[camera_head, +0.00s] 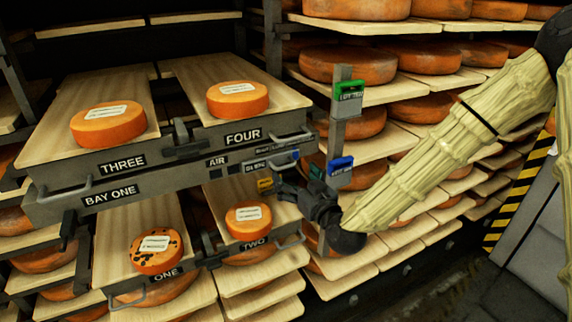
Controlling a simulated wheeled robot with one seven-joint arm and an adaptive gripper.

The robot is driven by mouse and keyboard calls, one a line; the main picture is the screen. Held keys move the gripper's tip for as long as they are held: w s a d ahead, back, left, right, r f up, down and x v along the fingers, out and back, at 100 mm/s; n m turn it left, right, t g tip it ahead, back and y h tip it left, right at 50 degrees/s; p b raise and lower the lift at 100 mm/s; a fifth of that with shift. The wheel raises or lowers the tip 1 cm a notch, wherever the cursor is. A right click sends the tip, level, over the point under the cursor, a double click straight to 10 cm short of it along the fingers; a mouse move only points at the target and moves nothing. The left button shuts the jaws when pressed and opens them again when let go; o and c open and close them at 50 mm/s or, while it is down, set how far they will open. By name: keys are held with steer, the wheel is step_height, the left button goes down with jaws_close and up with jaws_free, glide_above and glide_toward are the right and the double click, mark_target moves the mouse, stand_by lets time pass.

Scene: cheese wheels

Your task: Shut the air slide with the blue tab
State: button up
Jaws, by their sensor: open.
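The label AIR (216,161) sits on the grey front of bay one, below the shelf boards THREE and FOUR. To its right are small labelled fittings (256,166), and a small blue tab (295,154) shows at their right end. The slide's exact position is too small to tell. My gripper (278,178) is open, just below and left of the blue tab, in front of the bay. I cannot tell whether it touches anything. A yellow tab (265,184) shows just left of the fingers. My gripper and wrist hide part of the bay's right end.
Cheese wheels (238,98) sit on boards above and below. Racks of cheese fill the right. A striped edge (515,195) stands far right.

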mark_target(286, 167)
steer(key=shift+p+x, duration=0.55)
steer(key=shift+x, duration=2.3)
